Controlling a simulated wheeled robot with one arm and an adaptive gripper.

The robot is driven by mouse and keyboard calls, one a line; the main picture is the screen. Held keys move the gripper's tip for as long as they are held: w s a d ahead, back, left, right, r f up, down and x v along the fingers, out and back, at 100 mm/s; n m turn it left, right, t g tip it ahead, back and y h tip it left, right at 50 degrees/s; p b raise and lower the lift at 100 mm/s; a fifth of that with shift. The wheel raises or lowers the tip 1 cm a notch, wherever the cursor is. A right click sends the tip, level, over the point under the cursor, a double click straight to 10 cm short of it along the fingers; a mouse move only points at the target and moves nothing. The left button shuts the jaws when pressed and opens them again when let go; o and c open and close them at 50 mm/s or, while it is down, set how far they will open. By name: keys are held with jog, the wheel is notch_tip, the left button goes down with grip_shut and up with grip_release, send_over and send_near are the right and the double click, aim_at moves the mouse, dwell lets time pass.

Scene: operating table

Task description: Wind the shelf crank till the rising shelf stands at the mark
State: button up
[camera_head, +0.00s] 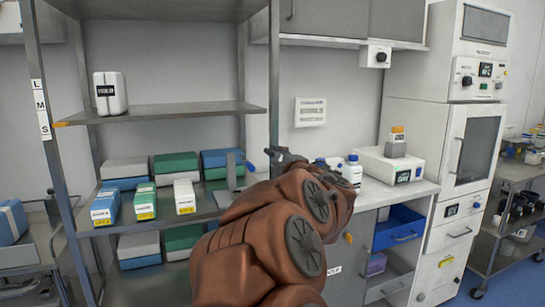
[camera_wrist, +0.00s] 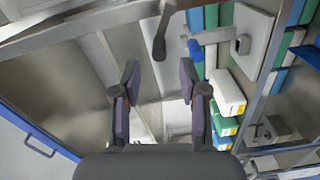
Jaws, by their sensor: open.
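The rising shelf (camera_head: 165,113) is a grey metal board in the rack at left, bearing a white canister (camera_head: 110,93). An orange pointer (camera_head: 60,124) sits at its left end, beside the lower part of a white strip (camera_head: 41,110) lettered L, M, S; it looks nearest the S. In the head view the plate (camera_head: 231,170) is partly behind my arm. My gripper (camera_head: 283,156) is open and empty, apart from the crank; its fingers (camera_wrist: 160,85) are spread.
Green, blue and white boxes (camera_head: 175,165) fill the lower shelves. A counter (camera_head: 400,190) with bottles and a white device (camera_head: 390,165) stands right of the rack, above an open blue drawer (camera_head: 400,228). A dark rod (camera_wrist: 160,40) hangs ahead of my fingers.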

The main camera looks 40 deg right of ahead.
jog(key=v, duration=0.3)
jog(key=shift+r+m+h, duration=0.1)
jog(key=shift+m+h, duration=0.2)
